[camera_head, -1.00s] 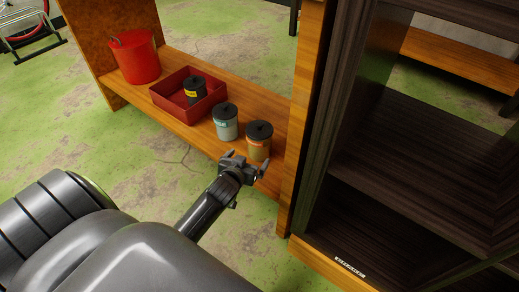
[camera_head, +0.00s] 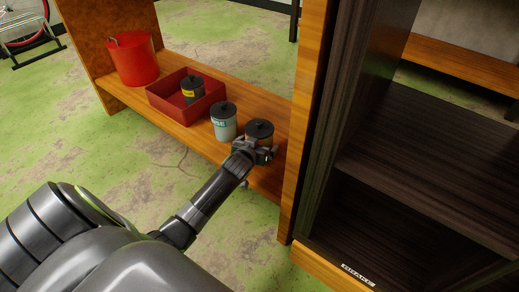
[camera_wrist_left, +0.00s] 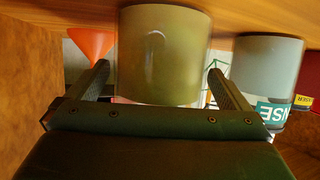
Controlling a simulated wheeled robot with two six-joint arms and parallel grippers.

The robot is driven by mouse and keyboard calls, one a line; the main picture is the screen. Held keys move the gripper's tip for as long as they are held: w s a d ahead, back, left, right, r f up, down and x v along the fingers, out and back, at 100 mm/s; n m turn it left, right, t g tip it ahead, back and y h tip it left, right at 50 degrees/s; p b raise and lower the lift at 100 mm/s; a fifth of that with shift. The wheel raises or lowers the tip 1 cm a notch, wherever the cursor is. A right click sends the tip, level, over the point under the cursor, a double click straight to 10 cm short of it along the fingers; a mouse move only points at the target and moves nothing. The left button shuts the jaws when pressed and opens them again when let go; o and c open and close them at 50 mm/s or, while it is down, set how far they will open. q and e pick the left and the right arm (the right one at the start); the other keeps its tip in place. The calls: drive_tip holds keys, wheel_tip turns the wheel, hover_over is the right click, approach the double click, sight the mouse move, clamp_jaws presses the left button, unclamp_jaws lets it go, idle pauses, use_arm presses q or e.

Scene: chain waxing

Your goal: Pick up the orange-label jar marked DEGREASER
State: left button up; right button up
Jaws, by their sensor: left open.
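The jar with the black lid (camera_head: 259,130) stands at the right end of the low wooden shelf. My left gripper (camera_head: 263,152) is open at its near side, and one finger hides part of it. In the left wrist view, which looks upside down, the jar's olive-tinted body (camera_wrist_left: 165,55) sits between the two open fingers (camera_wrist_left: 158,82), with a gap on each side. Its label is not readable there. A pale jar with a teal label (camera_head: 223,122) stands just left of it and also shows in the left wrist view (camera_wrist_left: 268,65). My right gripper is not in view.
A red tray (camera_head: 163,105) holding a yellow-label jar (camera_head: 191,92) is farther left on the shelf (camera_head: 175,130). A red bucket (camera_head: 132,62) stands at the left end. A wooden upright and dark cabinet (camera_head: 345,130) close off the right side.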

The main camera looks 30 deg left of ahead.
use_arm(q)
drive_tip(key=shift+r, duration=0.15)
drive_tip(key=c, duration=1.3)
drive_tip(key=shift+r, duration=0.1)
